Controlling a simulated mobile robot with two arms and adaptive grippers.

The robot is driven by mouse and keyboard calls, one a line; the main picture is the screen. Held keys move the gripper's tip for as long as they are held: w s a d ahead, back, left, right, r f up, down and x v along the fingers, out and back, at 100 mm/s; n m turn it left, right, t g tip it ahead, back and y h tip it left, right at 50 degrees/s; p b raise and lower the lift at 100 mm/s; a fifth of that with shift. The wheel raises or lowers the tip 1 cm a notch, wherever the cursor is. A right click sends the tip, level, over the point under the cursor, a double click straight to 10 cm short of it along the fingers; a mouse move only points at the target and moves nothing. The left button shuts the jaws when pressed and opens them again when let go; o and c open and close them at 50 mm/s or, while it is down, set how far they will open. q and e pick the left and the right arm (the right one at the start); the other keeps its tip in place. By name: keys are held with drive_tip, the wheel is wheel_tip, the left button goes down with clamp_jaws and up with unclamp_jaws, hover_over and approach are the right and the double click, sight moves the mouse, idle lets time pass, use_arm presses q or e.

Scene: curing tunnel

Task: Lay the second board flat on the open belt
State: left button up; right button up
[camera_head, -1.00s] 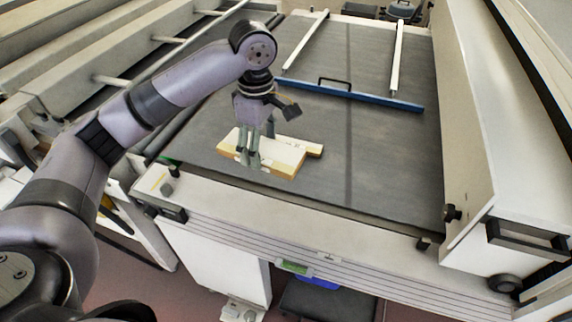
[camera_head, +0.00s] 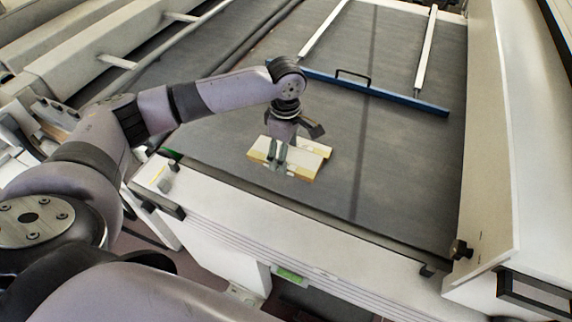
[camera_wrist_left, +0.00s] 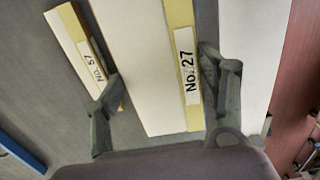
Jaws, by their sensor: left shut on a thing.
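My left gripper (camera_head: 276,153) is shut on a cream board with a yellow edge (camera_head: 296,172), labelled No. 27 in the left wrist view (camera_wrist_left: 134,62). One finger shows on each side of this board. The board looks about flat, at or just above the dark belt (camera_head: 400,170), near its front edge; I cannot tell whether it touches. A second cream board, labelled No. 57 (camera_wrist_left: 72,40), lies beside it on the belt, mostly hidden behind the held board in the head view (camera_head: 318,148). One finger overlaps its near end in the wrist view. My right gripper is not in view.
A blue bar with a black handle (camera_head: 400,98) crosses the belt behind the boards, with white rails (camera_head: 426,50) beyond. A white housing (camera_head: 505,140) stands along the right side. The belt right of the boards is clear. A pale front frame (camera_head: 300,250) edges the belt.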

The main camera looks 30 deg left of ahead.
sight(286, 176)
use_arm(q)
wheel_tip(286, 176, down, 3)
drive_tip(key=shift+r, duration=0.1)
wheel_tip(286, 176, down, 4)
drive_tip(key=shift+r+p, duration=0.25)
drive_tip(key=shift+p, duration=0.2)
drive_tip(key=shift+f, duration=0.25)
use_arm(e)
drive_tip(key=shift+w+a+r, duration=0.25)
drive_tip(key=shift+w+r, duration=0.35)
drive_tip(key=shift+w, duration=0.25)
use_arm(q)
drive_tip(key=shift+f, duration=0.1)
drive_tip(key=o, duration=1.2)
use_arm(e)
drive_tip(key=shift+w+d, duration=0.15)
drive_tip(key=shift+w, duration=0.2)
